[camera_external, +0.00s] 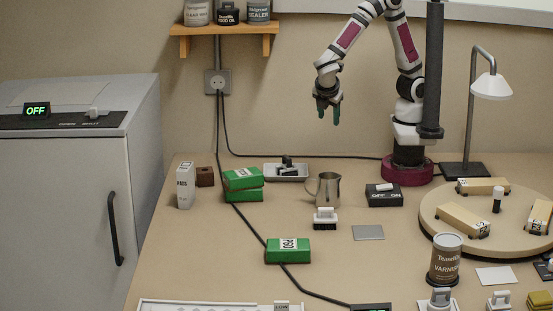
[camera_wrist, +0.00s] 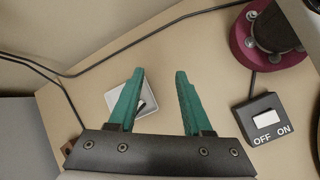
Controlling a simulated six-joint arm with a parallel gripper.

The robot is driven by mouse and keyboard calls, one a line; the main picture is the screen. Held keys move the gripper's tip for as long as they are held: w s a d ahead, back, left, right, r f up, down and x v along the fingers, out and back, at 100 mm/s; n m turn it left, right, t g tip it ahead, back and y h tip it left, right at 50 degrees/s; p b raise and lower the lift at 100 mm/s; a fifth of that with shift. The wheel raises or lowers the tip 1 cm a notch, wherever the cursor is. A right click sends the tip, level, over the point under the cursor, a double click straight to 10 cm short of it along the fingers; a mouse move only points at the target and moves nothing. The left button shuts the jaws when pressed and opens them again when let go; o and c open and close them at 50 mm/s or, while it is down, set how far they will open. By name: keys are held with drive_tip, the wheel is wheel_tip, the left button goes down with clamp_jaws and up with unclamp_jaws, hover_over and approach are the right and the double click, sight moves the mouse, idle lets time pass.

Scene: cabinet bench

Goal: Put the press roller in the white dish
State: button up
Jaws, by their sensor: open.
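My gripper (camera_external: 328,112) is raised high above the back of the bench, pointing down. Its two green fingers stand apart with nothing between them, as the wrist view (camera_wrist: 160,75) shows. The white dish (camera_external: 301,177) is a shallow tray at the back of the bench, below and left of my gripper; it also shows in the wrist view (camera_wrist: 112,97), partly behind the left finger. A small dark object with a pale part, which looks like the press roller (camera_external: 287,161), lies in the dish. Its far details are too small to tell, and the left finger partly covers it in the wrist view.
A switch box (camera_external: 384,197) and round turntable (camera_external: 432,222) lie to the right. A black cable runs behind the dish.

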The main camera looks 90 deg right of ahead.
drive_tip(key=s+a+r+m+y, duration=0.1)
drive_tip(key=s+r+m+y, duration=0.3)
drive_tip(key=s+m+y, duration=0.5)
drive_tip(key=s+m, duration=0.3)
drive_tip(key=m, duration=0.4)
drive_tip(key=shift+s+a+r+m+t, duration=0.2)
drive_tip(key=shift+s+a+m+t, duration=0.1)
drive_tip(key=shift+s+m+t, duration=0.1)
